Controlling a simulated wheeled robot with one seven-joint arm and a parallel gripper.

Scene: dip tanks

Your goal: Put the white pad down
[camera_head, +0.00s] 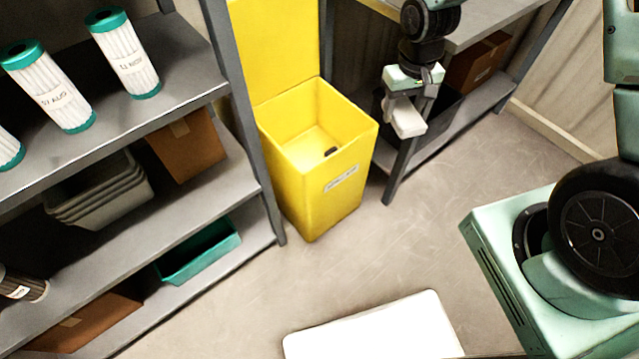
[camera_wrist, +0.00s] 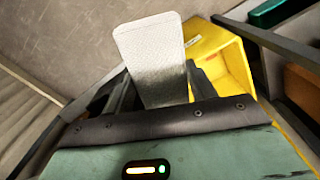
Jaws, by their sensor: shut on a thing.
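My gripper (camera_head: 408,98) is shut on the white pad (camera_head: 408,118) and holds it in the air, pointing down, to the right of the open yellow bin. In the wrist view the white pad (camera_wrist: 152,48) is a flat, textured piece with rounded corners. It stands out from between the dark fingers of my gripper (camera_wrist: 158,88). The far end of the pad touches nothing that I can see. In the wrist view it covers part of the yellow bin (camera_wrist: 228,60) behind it.
A grey shelf rack (camera_head: 190,70) with white filter cartridges (camera_head: 125,55) is at the left. A bench (camera_head: 480,22) with a lower shelf is behind my gripper.

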